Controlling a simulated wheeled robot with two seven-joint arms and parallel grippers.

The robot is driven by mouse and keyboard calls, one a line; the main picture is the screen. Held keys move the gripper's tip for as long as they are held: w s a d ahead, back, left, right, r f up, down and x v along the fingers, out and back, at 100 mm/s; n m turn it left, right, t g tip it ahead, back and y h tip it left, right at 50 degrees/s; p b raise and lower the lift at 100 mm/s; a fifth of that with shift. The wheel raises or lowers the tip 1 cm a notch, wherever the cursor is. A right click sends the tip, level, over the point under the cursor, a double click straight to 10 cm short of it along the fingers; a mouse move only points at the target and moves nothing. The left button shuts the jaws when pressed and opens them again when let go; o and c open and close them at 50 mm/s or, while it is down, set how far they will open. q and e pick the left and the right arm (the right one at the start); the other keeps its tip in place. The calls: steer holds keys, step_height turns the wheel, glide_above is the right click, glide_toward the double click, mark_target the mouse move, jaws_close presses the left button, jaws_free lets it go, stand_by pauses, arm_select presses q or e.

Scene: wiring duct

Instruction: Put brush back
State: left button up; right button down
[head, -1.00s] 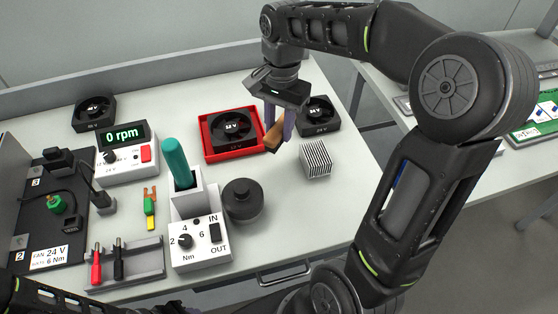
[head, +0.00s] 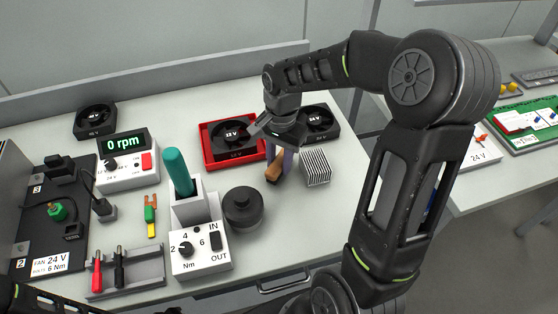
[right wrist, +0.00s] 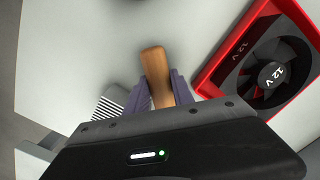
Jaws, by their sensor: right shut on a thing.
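The brush (head: 274,170) shows as a brown wooden handle, held in my right gripper (head: 281,160) just right of and in front of the red tray. My right gripper is shut on it. In the right wrist view the handle (right wrist: 155,68) sticks out between the two purple-grey fingers. The bristles are hidden, and I cannot tell whether the brush touches the table. My left gripper is out of view; only part of my left arm shows at the bottom left.
The red tray (head: 207,155) holds a 12 V fan (head: 234,137). A finned block (head: 316,166) is close right of my gripper, with another fan (head: 319,121) behind it. A black round pot (head: 243,208) stands nearer. Table between pot and finned block is clear.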

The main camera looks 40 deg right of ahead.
mark_target(281, 158)
steer(key=shift+f, duration=0.25)
steer(key=shift+f, duration=0.2)
steer(key=c, duration=1.1)
jaws_free()
steer(key=shift+r, duration=0.2)
steer(key=r, duration=1.2)
steer(key=shift+w+d, duration=0.15)
steer(key=shift+d, duration=0.2)
